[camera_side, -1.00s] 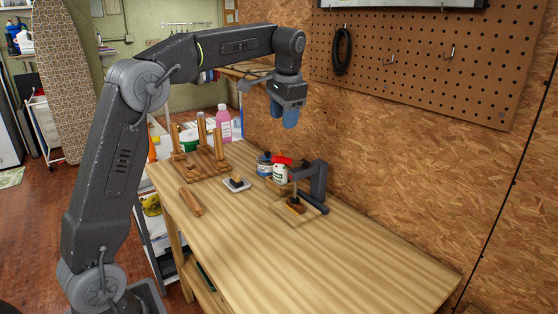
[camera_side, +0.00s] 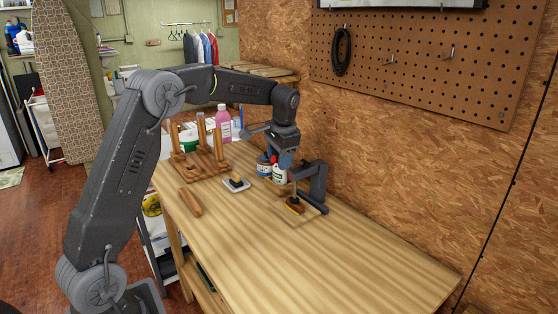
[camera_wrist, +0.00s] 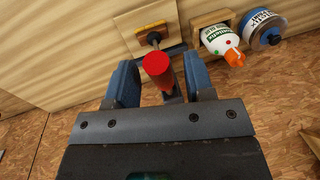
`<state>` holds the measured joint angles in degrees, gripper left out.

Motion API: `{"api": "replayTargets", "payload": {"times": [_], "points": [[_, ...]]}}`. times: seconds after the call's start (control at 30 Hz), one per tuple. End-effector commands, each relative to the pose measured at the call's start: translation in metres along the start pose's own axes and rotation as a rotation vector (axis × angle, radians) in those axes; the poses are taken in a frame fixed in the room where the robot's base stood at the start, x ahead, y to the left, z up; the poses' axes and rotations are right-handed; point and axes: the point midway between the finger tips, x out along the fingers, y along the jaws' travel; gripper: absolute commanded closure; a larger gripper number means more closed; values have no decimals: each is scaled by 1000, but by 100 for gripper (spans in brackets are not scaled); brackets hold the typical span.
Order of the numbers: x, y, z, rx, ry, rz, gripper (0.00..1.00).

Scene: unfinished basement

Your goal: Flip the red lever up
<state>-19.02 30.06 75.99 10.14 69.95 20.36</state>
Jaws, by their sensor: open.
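The red lever end (camera_wrist: 157,67) shows in the wrist view as a round red tip facing the camera. It lies between the two blue fingers of my gripper (camera_wrist: 160,74), with a visible gap on each side. The lever belongs to a dark grey toggle clamp (camera_side: 318,184) on a small wooden block (camera_side: 308,211) on the workbench. In the side view my gripper (camera_side: 284,160) points down just left of the clamp, and its fingers and the bottle hide the red end there. My gripper is open and holds nothing.
A white bottle (camera_side: 279,173) with a red-orange cap (camera_wrist: 233,57) and a blue can (camera_side: 263,166) stand close beside the clamp. A wooden rack (camera_side: 205,160), a brush on a tray (camera_side: 237,184) and a wood block (camera_side: 190,201) are left. The bench front (camera_side: 330,265) is clear.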

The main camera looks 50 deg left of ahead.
Motion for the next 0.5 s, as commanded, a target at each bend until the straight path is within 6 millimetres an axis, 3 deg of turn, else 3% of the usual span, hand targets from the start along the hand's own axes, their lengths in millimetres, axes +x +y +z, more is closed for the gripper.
{"api": "replayTargets", "payload": {"times": [0.13,0.4,0.5], "points": [[10,0,0,0,-1,1,52],[11,0,0,0,0,0,52],[11,0,0,0,0,0,59]]}}
